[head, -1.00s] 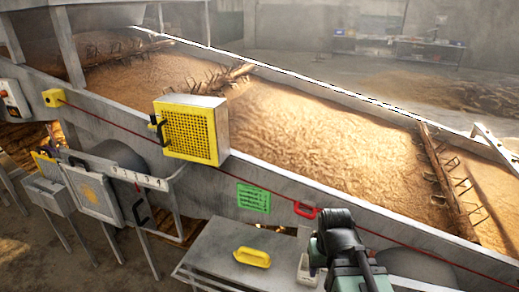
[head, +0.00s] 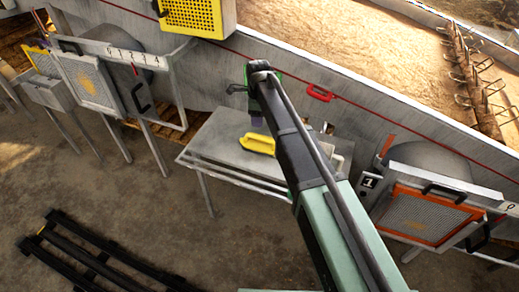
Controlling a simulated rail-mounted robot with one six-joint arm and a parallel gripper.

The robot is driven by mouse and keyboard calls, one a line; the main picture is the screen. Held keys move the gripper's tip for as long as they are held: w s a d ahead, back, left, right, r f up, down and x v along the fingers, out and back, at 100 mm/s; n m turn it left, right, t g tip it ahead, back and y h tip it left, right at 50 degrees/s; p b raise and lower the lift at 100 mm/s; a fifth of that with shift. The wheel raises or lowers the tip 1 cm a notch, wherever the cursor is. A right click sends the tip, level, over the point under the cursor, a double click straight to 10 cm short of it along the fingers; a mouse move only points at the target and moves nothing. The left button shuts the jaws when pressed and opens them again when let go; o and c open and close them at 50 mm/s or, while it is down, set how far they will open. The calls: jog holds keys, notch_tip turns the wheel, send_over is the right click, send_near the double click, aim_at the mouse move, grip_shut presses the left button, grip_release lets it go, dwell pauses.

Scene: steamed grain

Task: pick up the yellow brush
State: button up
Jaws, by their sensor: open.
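The yellow brush (head: 257,144) lies on the grey metal table (head: 215,140) beside the trough wall. My arm reaches up over the table and covers the brush's right end. My gripper (head: 257,121) hangs from the arm's far end, just above the brush in the picture. It is small and partly hidden by my arm, and its fingers are hard to make out. The gripper is open and the brush is resting on the table. I cannot tell how high the gripper is above the table.
A red handle (head: 320,93) and a red cord run along the trough wall. Small pale items stand on the table right of my arm. An orange-framed screen (head: 425,215) is at right, a grey-framed one (head: 88,82) at left. A black pallet (head: 85,262) lies on the floor.

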aim_at(259, 135)
jog(key=m, duration=0.2)
jog(key=shift+s+m, duration=0.15)
jog(key=shift+m, duration=0.25)
notch_tip(259, 135, down, 11)
jog(key=b, duration=1.1)
jog(key=shift+f, duration=0.1)
jog(key=shift+r, duration=0.25)
grip_shut()
notch_tip(259, 135, up, 25)
jog(key=p, duration=2.5)
jog(key=shift+r+p, duration=0.2)
jog(key=shift+p, duration=0.1)
